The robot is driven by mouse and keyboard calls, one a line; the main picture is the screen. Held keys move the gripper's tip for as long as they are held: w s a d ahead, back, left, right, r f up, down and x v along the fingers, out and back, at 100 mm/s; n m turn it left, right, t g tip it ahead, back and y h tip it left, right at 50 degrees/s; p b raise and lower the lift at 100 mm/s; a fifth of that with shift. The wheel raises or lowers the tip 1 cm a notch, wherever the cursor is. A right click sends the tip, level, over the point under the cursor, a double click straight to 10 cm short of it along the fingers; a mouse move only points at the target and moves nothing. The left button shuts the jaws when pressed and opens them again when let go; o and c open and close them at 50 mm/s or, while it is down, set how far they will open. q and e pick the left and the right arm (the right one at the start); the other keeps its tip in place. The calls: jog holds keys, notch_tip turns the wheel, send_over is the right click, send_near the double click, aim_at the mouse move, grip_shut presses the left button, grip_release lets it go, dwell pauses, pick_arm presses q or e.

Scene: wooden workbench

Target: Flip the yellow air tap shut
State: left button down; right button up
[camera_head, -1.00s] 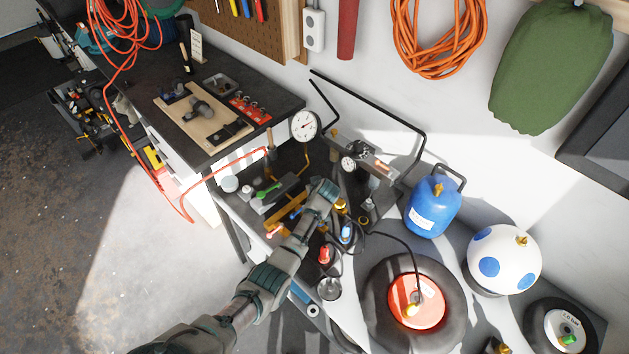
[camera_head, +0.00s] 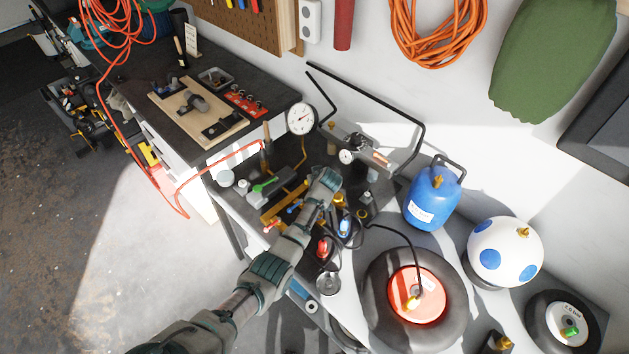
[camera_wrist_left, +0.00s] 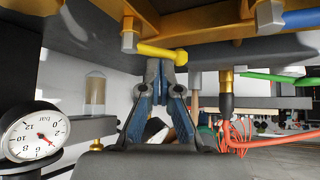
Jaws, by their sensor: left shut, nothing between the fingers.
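The yellow tap lever (camera_wrist_left: 162,52) shows in the left wrist view, sticking out to the right from its silver valve body (camera_wrist_left: 130,34) on the orange-yellow bracket. My left gripper (camera_wrist_left: 161,66) is shut and empty, with its tips right by the lever's free end. I cannot tell whether the tips touch it. In the head view my left gripper (camera_head: 327,178) is over the tap bracket (camera_head: 285,202), and the yellow lever is hidden there. My right gripper is in neither view.
A blue tap lever (camera_wrist_left: 302,17) and a green one (camera_wrist_left: 270,77) are near the yellow one. A pressure gauge (camera_wrist_left: 35,135) stands at the left in the wrist view. Hoses, a blue tank (camera_head: 432,200) and a tyre (camera_head: 375,300) crowd the bench to the right.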

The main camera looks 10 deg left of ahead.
pick_arm(q)
jog(key=shift+s+d+r, duration=0.1)
jog(key=shift+d, duration=0.15)
jog(key=v, duration=1.1)
jog(key=shift+a+r, duration=0.15)
jog(key=shift+a, duration=0.1)
